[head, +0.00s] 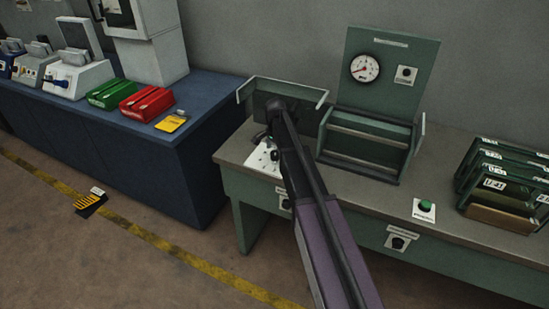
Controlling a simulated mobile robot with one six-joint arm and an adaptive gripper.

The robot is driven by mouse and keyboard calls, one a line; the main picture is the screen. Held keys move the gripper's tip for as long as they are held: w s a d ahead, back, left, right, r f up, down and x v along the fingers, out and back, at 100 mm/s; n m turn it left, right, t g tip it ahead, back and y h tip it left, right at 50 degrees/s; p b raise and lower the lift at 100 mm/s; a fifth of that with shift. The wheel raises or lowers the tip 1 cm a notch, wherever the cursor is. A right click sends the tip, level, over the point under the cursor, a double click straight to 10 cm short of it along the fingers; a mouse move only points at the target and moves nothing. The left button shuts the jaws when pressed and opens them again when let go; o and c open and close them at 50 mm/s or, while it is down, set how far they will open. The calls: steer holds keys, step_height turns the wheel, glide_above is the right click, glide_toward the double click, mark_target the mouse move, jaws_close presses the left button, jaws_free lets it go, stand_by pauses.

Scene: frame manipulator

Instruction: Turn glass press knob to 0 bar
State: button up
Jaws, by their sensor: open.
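A green bench (310,205) carries a green upright panel (385,50) with a round white pressure gauge (365,68). A small plate with a dark knob or switch (405,74) sits right of the gauge. A dark knob (398,243) on a white plate is on the bench front, below a green button (425,205). Another dark knob (285,203) is on the bench front, left, partly behind my arm. The labels are too small to read. My gripper (262,138) is open over the bench's left end, small, dark and partly hidden by my arm; nothing shows in it.
A green open rack (368,147) stands below the gauge panel. Several green framed units (505,178) stand at the right. A metal-framed guard (285,88) is behind my gripper. A blue bench (150,150) with red and green boxes is at left.

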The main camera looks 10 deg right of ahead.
steer(key=shift+f+b, duration=0.45)
steer(key=shift+f, duration=0.2)
